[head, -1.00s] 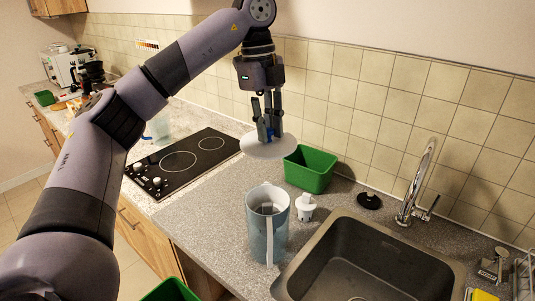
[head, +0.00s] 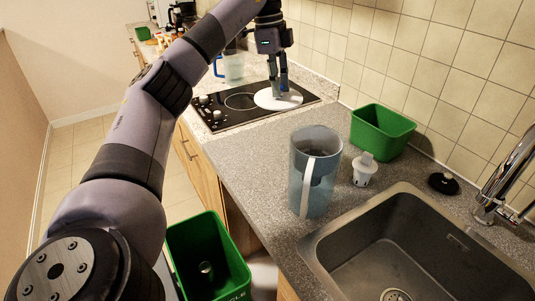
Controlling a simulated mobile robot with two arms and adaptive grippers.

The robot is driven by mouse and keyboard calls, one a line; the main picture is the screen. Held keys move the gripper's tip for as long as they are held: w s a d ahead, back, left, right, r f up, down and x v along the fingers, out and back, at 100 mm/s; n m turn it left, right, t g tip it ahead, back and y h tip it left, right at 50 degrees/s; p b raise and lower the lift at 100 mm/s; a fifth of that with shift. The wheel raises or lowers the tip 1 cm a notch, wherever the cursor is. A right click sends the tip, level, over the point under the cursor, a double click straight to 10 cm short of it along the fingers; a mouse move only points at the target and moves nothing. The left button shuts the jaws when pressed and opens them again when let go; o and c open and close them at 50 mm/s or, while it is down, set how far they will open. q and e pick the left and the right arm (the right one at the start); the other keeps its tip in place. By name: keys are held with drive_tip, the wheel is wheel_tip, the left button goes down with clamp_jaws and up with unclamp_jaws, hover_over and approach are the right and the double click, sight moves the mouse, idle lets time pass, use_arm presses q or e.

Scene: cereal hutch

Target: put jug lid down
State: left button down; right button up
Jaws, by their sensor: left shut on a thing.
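The jug lid (head: 268,101) is a flat white disc over the right part of the black cooktop. My left gripper (head: 279,92) comes down on it from above and is shut on its middle; the fingers hide the grip. I cannot tell whether the lid touches the cooktop. The open jug (head: 327,190), bluish grey with a pale handle, stands upright on the counter by the sink, with no lid on it. My right gripper is not in view.
The cooktop (head: 222,117) has knobs at its left. A white filter cartridge (head: 364,172) and a green box (head: 381,131) stand right of the jug, near the sink (head: 408,250). A blue-handled jug (head: 233,67) stands behind the cooktop. A green bin (head: 208,260) is below.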

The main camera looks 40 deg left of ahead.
sight(271, 95)
use_arm(q)
drive_tip(key=shift+s+a+f+n+b, duration=0.2)
drive_tip(key=shift+a+f, duration=0.25)
drive_tip(key=shift+f, duration=0.2)
drive_tip(key=shift+s+a+f+n+b, duration=0.2)
drive_tip(key=shift+a+f, duration=0.25)
drive_tip(key=shift+f, duration=0.15)
wheel_tip(271, 95, down, 14)
drive_tip(key=shift+f, duration=0.2)
wheel_tip(271, 95, down, 5)
drive_tip(key=shift+r, duration=0.1)
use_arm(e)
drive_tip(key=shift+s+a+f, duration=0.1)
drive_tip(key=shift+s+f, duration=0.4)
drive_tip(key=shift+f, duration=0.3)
use_arm(q)
drive_tip(key=c, duration=1.5)
unclamp_jaws()
drive_tip(key=shift+c, duration=0.2)
drive_tip(key=shift+o, duration=0.4)
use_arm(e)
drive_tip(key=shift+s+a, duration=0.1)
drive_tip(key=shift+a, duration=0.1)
